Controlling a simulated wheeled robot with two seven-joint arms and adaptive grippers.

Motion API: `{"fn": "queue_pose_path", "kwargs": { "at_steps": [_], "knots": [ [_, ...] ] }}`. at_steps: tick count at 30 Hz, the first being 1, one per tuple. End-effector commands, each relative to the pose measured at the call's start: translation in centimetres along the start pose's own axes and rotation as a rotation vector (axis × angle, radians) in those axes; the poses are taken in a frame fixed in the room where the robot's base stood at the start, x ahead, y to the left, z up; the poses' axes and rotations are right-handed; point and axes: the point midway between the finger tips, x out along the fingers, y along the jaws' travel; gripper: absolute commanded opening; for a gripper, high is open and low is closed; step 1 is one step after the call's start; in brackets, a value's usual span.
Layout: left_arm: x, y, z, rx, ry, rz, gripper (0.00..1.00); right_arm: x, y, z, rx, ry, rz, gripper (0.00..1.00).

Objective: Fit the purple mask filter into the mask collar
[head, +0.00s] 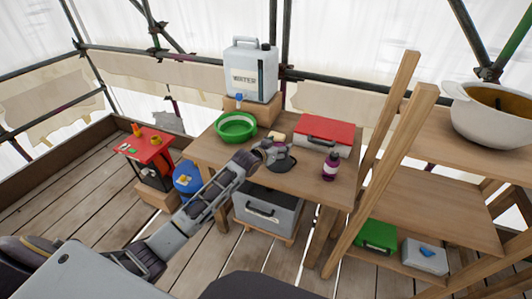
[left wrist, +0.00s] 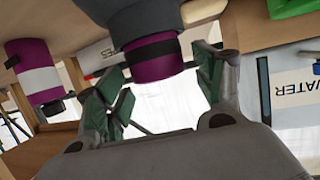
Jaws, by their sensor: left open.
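The purple mask filter (left wrist: 152,60), with a black band, is between the fingers of my left gripper (left wrist: 160,88) in the left wrist view. Its upper end in that view meets the dark grey mask (left wrist: 150,16); the collar itself is hidden, so how deep the filter sits cannot be told. The fingers are open, one on each side of the filter, with gaps visible. In the head view my left gripper (head: 268,150) is over the table beside the dark mask (head: 281,162), and hides the filter. My right gripper is not in view.
Wooden posts (head: 385,160) rise right of the table. A red stand (head: 146,147) is left.

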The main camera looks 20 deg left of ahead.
Motion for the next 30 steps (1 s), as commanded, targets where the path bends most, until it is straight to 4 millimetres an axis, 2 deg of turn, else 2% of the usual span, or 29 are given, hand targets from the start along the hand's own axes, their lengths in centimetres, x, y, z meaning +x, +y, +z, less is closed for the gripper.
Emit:
{"fn": "queue_pose_path", "kwargs": {
  "at_steps": [30],
  "knots": [
    [-9.3,0.0,0.1,0.000,-0.002,0.000,0.69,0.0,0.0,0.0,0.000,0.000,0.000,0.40]
  ]
}}
